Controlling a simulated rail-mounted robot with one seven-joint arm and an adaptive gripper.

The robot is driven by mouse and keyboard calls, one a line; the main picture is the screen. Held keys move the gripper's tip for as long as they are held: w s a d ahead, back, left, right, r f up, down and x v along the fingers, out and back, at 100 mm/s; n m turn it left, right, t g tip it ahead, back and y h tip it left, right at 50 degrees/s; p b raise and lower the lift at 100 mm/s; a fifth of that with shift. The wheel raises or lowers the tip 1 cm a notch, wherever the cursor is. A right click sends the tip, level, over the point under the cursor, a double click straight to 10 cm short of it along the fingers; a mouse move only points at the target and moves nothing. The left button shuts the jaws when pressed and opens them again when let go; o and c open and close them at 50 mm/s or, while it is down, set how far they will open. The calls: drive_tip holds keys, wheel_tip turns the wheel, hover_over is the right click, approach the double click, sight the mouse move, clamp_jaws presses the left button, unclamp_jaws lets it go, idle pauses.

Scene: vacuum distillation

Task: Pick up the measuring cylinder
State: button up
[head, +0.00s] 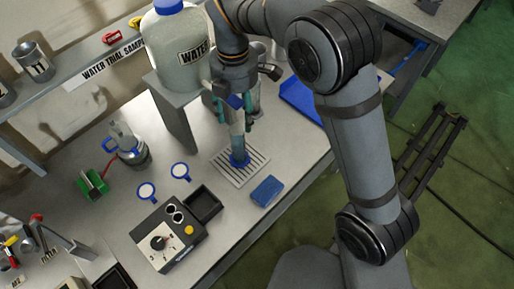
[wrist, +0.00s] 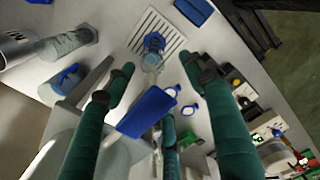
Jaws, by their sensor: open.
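The measuring cylinder (head: 237,145) is clear with a blue base and stands upright on a white slatted drain grille (head: 228,171), below the water container's shelf. In the wrist view the cylinder (wrist: 152,62) shows beyond and between my fingertips, its blue base on the grille (wrist: 175,37). My gripper (head: 234,106) has teal fingers and is open at the height of the cylinder's upper part. In the wrist view my gripper (wrist: 158,76) has a finger on each side, with no visible grip on the cylinder. A blue part (wrist: 147,111) lies between the fingers and hides some of the view.
The large water container (head: 176,55) stands on a raised shelf close to my gripper. A blue sponge (head: 266,191) lies right of the grille. A blue tray (head: 300,100) lies behind.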

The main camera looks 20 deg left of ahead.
sight(234, 127)
drive_tip(key=shift+w+a+f+n+b, duration=0.15)
drive_tip(key=shift+a+n+b, duration=0.15)
drive_tip(key=shift+a+n, duration=0.45)
drive_tip(key=shift+f, duration=0.35)
drive_tip(key=shift+w+f, duration=0.2)
drive_tip(key=shift+f, duration=0.5)
wheel_tip(234, 127, down, 5)
drive_tip(key=shift+s+a+f+p, duration=0.1)
drive_tip(key=shift+s+p, duration=0.05)
drive_tip(key=shift+p, duration=0.7)
drive_tip(key=shift+c, duration=0.5)
clamp_jaws()
